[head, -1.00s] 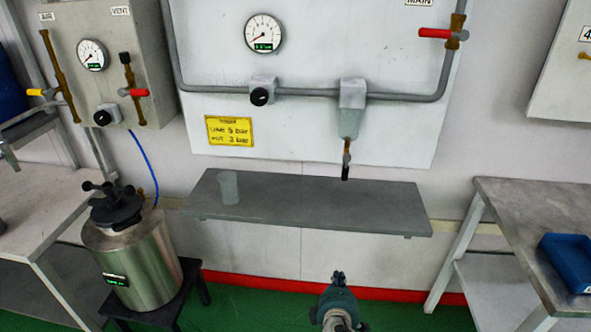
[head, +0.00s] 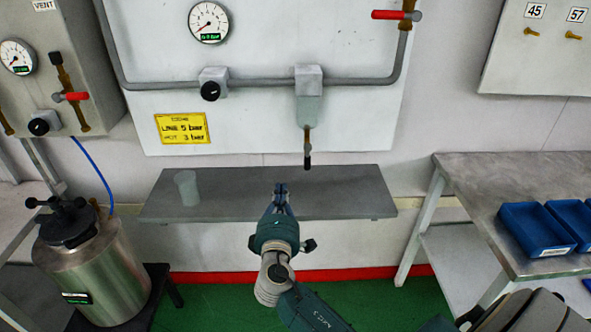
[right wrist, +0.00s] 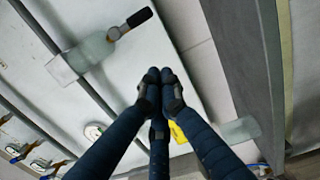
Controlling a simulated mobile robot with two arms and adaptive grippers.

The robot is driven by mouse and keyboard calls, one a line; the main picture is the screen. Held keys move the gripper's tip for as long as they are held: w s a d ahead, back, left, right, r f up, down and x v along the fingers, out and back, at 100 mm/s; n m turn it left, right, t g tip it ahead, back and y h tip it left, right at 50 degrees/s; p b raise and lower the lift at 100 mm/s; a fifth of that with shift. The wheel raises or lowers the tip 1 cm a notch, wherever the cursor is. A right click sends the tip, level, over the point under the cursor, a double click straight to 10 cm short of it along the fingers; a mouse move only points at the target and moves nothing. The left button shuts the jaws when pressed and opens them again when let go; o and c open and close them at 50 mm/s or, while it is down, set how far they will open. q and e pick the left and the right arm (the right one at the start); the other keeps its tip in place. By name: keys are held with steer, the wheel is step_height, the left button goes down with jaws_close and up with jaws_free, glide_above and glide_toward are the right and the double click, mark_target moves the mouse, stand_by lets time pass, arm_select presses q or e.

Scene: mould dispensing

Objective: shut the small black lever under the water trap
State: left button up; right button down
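The water trap (head: 308,108) is a grey-green bowl under a grey head on the pipe of the white wall panel. Below it is a small brass valve with the black lever (head: 307,160), which hangs straight down. In the right wrist view the trap (right wrist: 92,52) and the lever (right wrist: 140,18) lie at the upper left, uncovered. My right gripper (head: 281,188) is in front of the shelf, lower and a little left of the lever in the head view, apart from it. Its fingertips (right wrist: 158,78) are together with nothing between them. My left gripper is not in view.
A grey shelf (head: 340,190) lies under the panel with a translucent cup (head: 187,187) on its left part. A metal pressure pot (head: 95,285) stands at lower left. A bench (head: 490,185) with blue bins (head: 536,228) stands at right.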

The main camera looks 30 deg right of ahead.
mark_target(307, 158)
steer(key=w+d+p, duration=0.3)
steer(key=w+d, duration=0.3)
steer(key=d, duration=0.3)
